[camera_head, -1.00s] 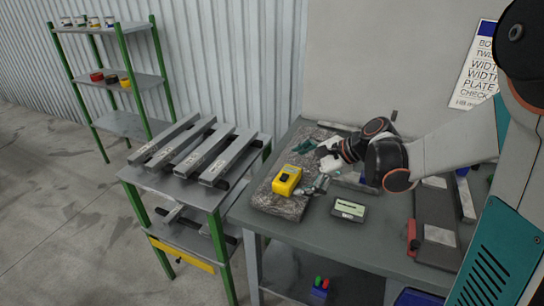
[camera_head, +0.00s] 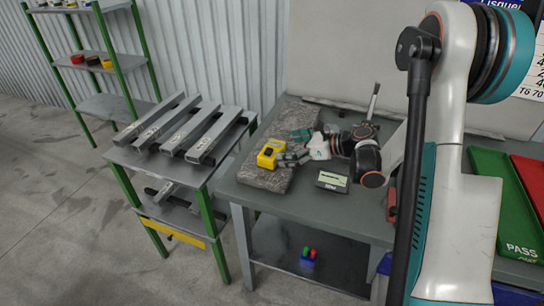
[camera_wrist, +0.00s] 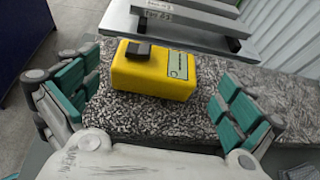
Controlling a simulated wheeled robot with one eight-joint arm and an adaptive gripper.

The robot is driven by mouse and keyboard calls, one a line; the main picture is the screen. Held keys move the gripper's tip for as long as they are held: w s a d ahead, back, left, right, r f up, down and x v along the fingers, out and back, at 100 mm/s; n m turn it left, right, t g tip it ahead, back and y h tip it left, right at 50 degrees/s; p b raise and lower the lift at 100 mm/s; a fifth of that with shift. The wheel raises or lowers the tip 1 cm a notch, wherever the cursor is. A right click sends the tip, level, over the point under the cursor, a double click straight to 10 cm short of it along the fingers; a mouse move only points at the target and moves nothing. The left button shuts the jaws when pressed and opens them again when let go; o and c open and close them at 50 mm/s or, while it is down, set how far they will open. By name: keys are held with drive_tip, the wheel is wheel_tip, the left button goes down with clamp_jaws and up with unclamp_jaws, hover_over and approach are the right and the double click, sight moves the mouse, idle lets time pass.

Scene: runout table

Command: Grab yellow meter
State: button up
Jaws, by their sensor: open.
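The yellow meter (camera_head: 269,153) lies on a speckled granite slab (camera_head: 262,179) at the left end of the grey table. It has a dark block on top and a pale label, seen in the wrist view (camera_wrist: 150,75). My gripper (camera_head: 296,147) is open just to the right of the meter in the head view. In the wrist view my gripper (camera_wrist: 160,100) has its teal-padded fingers spread, one on each side of the meter, with gaps showing on both sides. The meter sits ahead of the palm, and nothing is held.
A small device with a pale screen (camera_head: 332,181) lies on the table just right of the slab. A rack with several grey metal bars (camera_head: 185,135) stands to the left. A green PASS tray (camera_head: 505,195) and a red tray (camera_head: 533,180) are at the right.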

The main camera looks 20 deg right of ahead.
sight(278, 151)
drive_tip(key=shift+w+a+f, duration=0.25)
drive_tip(key=shift+w+a, duration=0.1)
drive_tip(key=shift+a, duration=0.1)
drive_tip(key=x, duration=0.1)
drive_tip(key=b+x, duration=0.1)
drive_tip(key=x, duration=0.1)
drive_tip(key=f+x, duration=0.1)
drive_tip(key=shift+s+a+b, duration=0.1)
drive_tip(key=shift+a+b, duration=0.1)
drive_tip(key=shift+b, duration=0.2)
drive_tip(key=shift+w+a+f, duration=0.1)
drive_tip(key=shift+w+a, duration=0.15)
drive_tip(key=c, duration=0.9)
